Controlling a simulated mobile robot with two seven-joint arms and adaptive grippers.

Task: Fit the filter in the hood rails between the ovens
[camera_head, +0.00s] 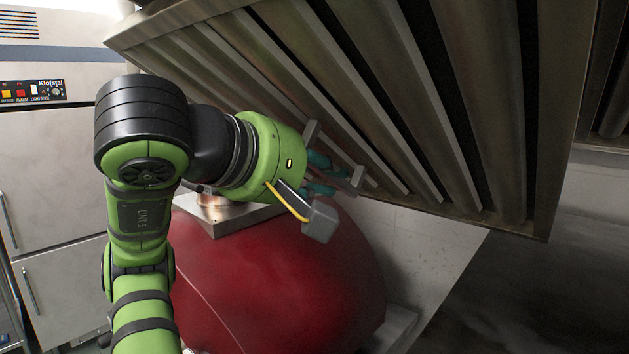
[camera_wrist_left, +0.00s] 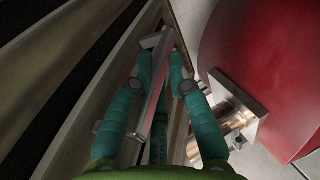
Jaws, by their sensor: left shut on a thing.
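The filter (camera_head: 415,110) is a large metal frame with slanted slats and dark gaps. It fills the upper right of the head view, tilted, and its slats also show on the left of the wrist view (camera_wrist_left: 70,80). My left gripper (camera_head: 340,172) is at its lower left edge. In the left wrist view the teal fingers (camera_wrist_left: 162,50) are closed on a thin metal bar at the filter's edge. A red rounded oven (camera_head: 280,275) stands below the filter. The hood rails cannot be made out for certain. My right gripper is not in view.
A steel plate with a copper-coloured pipe collar (camera_head: 220,212) sits on top of the red oven, close beneath my left gripper. A steel cabinet with a control panel (camera_head: 50,150) stands at the left. More dark slatted metal (camera_head: 612,90) shows at the right edge.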

